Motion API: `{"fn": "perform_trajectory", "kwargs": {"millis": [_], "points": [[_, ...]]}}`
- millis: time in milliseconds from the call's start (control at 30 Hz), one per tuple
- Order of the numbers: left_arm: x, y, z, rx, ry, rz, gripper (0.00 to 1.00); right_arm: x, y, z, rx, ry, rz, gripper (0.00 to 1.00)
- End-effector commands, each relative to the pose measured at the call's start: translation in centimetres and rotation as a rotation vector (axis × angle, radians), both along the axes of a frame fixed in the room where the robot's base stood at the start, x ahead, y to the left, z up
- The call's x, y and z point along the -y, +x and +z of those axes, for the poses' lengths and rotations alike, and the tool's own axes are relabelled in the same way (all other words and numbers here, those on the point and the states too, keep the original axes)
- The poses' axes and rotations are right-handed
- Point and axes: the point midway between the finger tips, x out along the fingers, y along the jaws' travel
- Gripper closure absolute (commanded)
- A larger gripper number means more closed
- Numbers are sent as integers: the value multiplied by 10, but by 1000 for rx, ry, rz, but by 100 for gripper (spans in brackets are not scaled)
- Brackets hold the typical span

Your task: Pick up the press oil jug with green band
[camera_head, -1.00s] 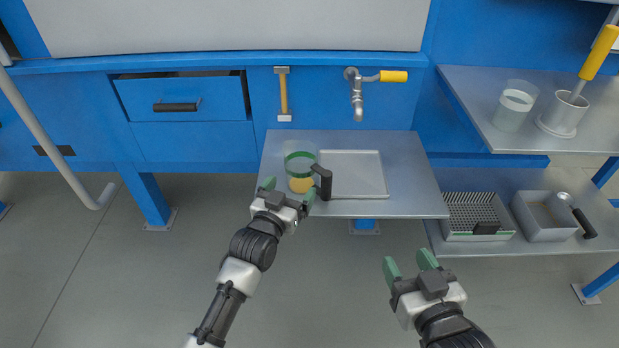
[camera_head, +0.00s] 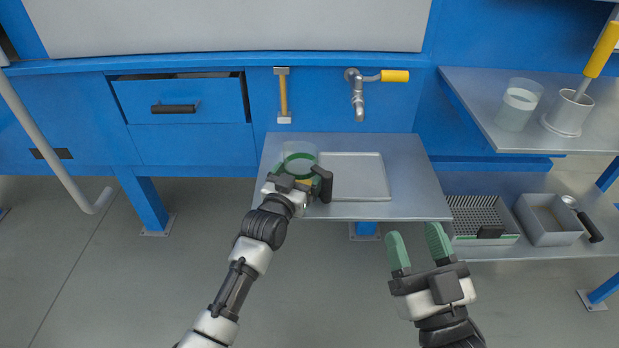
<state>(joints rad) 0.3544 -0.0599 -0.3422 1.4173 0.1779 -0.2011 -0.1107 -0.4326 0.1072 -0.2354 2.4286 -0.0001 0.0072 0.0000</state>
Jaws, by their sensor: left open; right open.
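The press oil jug (camera_head: 299,150) is a clear vessel with a green band and a dark handle (camera_head: 323,184) at its front right. It stands on the left part of the grey metal shelf, below the tap. My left gripper (camera_head: 293,176) is open at the near side of the jug and hides its lower part. Its fingers are mostly hidden, so I cannot tell whether they touch the jug. My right gripper (camera_head: 416,240) is open and empty, in front of the shelf and right of the jug.
A shallow tray (camera_head: 355,178) lies right of the jug, and the tap (camera_head: 358,95) is above. A clear jug with a white band (camera_head: 520,99) and a metal cup (camera_head: 567,113) stand on the right counter. Bins (camera_head: 549,220) sit on the lower right shelf.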

Motion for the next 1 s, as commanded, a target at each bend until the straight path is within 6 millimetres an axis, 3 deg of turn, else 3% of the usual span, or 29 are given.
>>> {"fn": "perform_trajectory", "kwargs": {"millis": [67, 300, 333, 733, 1000], "points": [[0, 0, 0, 0, 0, 0, 10, 0, 0, 0, -1, 0, 0, 46], [0, 0, 0, 0, 0, 0, 47, 0, 0, 0, -2, -1, 0, 46], [0, 0, 0, 1, 0, 0, 48, 0, 0, 0, -2, -1, 0, 46], [0, 0, 4, 2, -1, 0, 49, 0, 2, -2, -32, -9, -1, 46], [-2, -5, 17, -1, 1, 0, 49, 4, 7, -27, -235, -64, -14, 46]]}}
